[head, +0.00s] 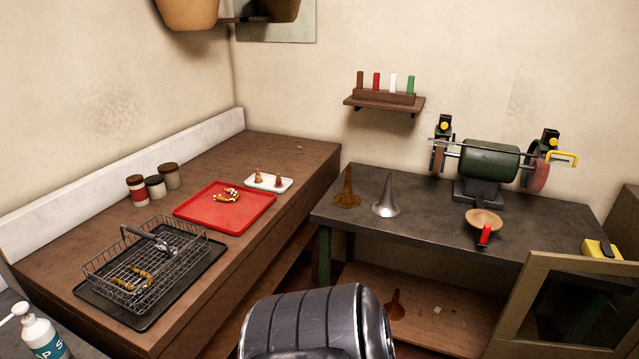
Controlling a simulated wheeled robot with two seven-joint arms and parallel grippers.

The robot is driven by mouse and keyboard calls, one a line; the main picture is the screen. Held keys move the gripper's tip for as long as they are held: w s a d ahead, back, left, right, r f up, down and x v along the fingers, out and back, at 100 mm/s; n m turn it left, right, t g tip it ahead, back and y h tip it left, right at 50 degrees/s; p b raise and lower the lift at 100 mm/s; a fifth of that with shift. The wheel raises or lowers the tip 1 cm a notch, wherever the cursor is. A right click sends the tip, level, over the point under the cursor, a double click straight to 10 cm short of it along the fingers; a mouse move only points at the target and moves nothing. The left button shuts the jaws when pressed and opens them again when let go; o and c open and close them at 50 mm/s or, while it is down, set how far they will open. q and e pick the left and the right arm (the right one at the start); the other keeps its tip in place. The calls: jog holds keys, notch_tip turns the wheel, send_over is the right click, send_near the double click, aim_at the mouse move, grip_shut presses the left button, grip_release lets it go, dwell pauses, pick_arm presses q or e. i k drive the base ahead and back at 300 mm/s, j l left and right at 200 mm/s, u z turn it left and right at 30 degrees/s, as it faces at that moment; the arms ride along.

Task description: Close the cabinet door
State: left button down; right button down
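The cabinet door (514,303) is at the lower right of the head view. It has a light wooden frame around a dark panel and stands upright at an angle in front of the grey workbench (430,212). It looks open, but its hinges, its handle and most of the cabinet opening are out of view or hidden. Its lower and right parts are cut off by the picture edge. Neither of my grippers shows. A grey ridged part, which looks like one of my arm links, fills the bottom middle.
A bench grinder (489,160) and horn bells stand on the workbench. A yellow-topped object (602,249) sits close behind the door's top edge. A lower shelf (440,307) holds a brown cone. At left, a brown counter (285,150) carries a red tray (262,207) and wire basket (100,270).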

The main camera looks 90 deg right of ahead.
aim_at(502, 345)
jog(key=z, duration=5.2)
